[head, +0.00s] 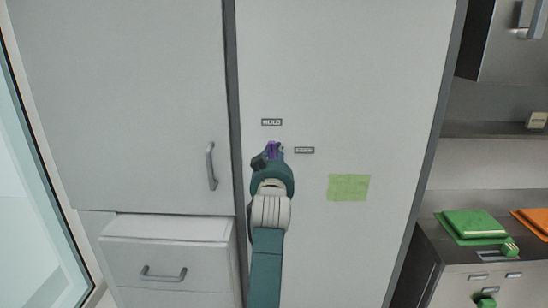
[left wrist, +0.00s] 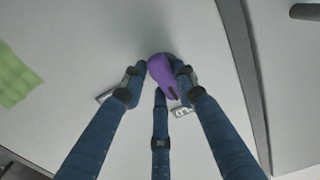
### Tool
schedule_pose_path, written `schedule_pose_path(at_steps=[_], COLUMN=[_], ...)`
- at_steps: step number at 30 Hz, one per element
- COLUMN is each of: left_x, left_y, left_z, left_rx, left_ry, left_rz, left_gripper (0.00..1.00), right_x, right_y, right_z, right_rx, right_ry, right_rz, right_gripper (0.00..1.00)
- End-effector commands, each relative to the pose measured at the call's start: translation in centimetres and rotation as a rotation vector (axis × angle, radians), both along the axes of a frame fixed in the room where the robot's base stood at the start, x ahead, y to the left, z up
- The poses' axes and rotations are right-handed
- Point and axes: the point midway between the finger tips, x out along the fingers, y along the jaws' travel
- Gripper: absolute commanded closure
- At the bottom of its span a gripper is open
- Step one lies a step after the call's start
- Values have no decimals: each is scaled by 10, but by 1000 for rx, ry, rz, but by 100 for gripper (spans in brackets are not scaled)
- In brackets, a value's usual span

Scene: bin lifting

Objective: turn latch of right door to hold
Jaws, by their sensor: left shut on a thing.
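The right door (head: 345,80) is a tall pale grey panel. Its purple latch (head: 272,149) sits near the door's left edge. My left gripper (head: 270,158) is shut on the latch, seen from behind with its arm reaching up from below. In the left wrist view the latch (left wrist: 163,73) lies between the fingers (left wrist: 160,80), its narrow end pointing down toward a small label (left wrist: 181,112). In the head view a label reading like HOLD (head: 271,122) is above the latch, and a second, unreadable label (head: 304,150) is to its right. My right gripper is out of view.
A green square note (head: 349,188) is on the right door. Left of the seam are another door with a grey handle (head: 211,167) and a drawer (head: 165,257). At right are shelves and a cabinet with a green bin lid (head: 470,225) and an orange one (head: 533,221).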

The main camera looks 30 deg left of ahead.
Motion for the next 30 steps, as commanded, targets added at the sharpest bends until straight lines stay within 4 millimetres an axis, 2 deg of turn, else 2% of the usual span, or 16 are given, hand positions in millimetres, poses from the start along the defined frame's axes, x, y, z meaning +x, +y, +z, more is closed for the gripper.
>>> schedule_pose_path(at_steps=[8,9,11,12,22,26,30], left_x=[0,0,0,0,0,0,0], left_y=[-1,-1,0,0,0,0,0], left_z=[-1,-1,0,0,5,23,51], left_rx=[-5,-5,-4,-4,-2,0,-1], left_ry=[-1,-1,0,-1,-3,-6,-6], left_rz=[-1,-1,-1,-1,0,0,0], left_gripper=[98,66,54,52,52,52,52], right_x=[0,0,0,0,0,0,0], right_y=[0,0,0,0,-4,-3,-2], right_z=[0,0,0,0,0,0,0], right_rx=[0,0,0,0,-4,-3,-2], right_ry=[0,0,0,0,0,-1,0], right_rz=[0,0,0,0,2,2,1], right_gripper=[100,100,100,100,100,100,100])
